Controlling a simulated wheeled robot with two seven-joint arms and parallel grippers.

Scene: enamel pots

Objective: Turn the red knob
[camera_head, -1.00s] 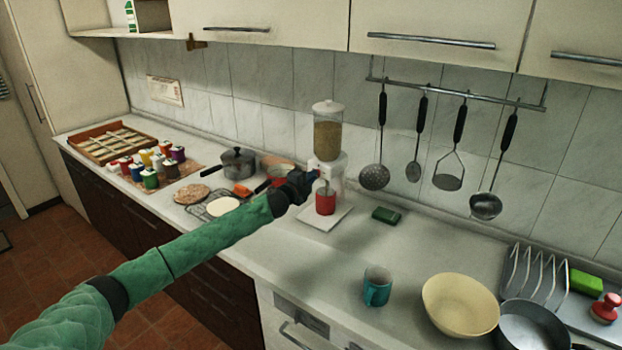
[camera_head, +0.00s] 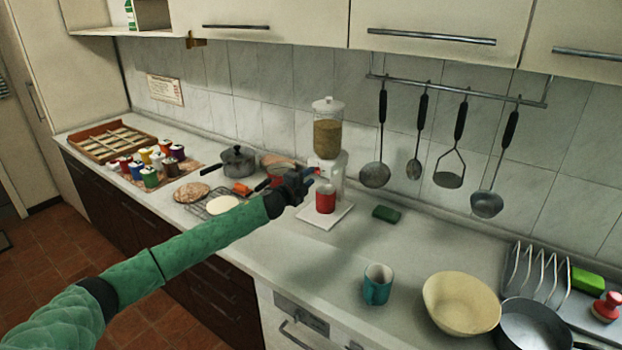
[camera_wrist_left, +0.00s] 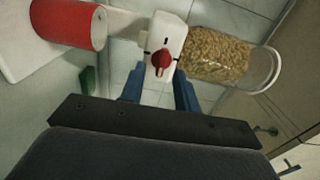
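The red knob (camera_wrist_left: 161,61) sits on the white front of the dispenser (camera_wrist_left: 168,32). In the head view the dispenser, with its clear grain jar (camera_head: 327,135), stands against the tiled wall, and a bit of the red knob (camera_head: 318,171) shows beside my gripper. My left gripper (camera_head: 310,177) is just in front of it. In the wrist view its two blue fingers (camera_wrist_left: 159,82) are apart, with the knob in line with the gap between them; I see no grip on it. My right gripper is not in view.
A red cup (camera_head: 326,199) stands on the dispenser's white base (camera_head: 338,213), close under my gripper. A lidded pot (camera_head: 238,161) and wire rack (camera_head: 205,205) lie to the left. A green sponge (camera_head: 386,214) lies right.

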